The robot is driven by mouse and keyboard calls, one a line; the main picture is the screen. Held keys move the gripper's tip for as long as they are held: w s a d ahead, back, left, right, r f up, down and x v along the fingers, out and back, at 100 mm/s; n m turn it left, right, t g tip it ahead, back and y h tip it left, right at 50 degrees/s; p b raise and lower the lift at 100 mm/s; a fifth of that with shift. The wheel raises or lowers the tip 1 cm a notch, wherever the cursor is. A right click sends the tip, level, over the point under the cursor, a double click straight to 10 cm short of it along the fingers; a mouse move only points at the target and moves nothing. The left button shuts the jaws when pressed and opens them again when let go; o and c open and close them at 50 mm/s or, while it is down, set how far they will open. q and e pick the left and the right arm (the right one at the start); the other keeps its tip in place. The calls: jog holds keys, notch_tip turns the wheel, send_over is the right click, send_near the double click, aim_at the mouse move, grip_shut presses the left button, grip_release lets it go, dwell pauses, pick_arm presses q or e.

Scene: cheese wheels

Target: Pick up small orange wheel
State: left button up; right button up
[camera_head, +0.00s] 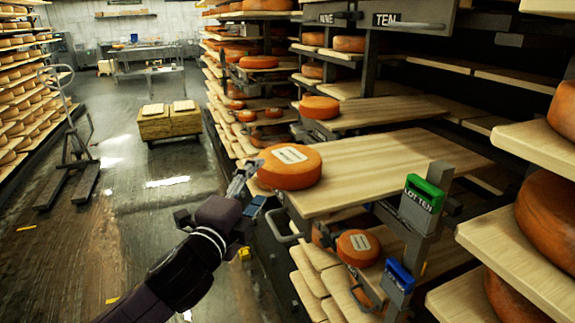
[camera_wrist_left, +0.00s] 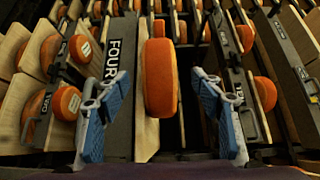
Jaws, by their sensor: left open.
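In the head view, a labelled orange wheel (camera_head: 290,167) lies flat on a wooden shelf board (camera_head: 400,165). A smaller labelled orange wheel (camera_head: 358,247) lies on the lower shelf. My left gripper (camera_head: 250,188) is open and empty, just left of the upper wheel at the shelf's edge. In the left wrist view, an orange wheel (camera_wrist_left: 160,78) shows edge-on, ahead of and between the spread fingers of the left gripper (camera_wrist_left: 160,125), with clear gaps on both sides. I cannot tell for certain which head-view wheel this is. My right gripper is not in view.
Shelf racks with several more wheels fill the right side, with a wheel (camera_head: 319,107) on the board behind. A post with a green tag box (camera_head: 423,195) stands at the shelf's front. A pallet cart (camera_head: 75,160) stands left; the aisle floor (camera_head: 130,190) is mostly clear.

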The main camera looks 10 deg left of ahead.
aim_at(262, 174)
pick_arm(q)
jog(key=shift+w+d+r+p, duration=0.15)
jog(key=shift+w+p, duration=0.15)
jog(key=shift+w, duration=0.55)
jog(key=w+p, duration=0.2)
jog(key=w, duration=0.2)
jog(key=shift+w, duration=0.15)
jog(key=shift+w+f, duration=0.25)
jog(key=shift+w, duration=0.15)
grip_shut()
jog(key=shift+r, duration=0.25)
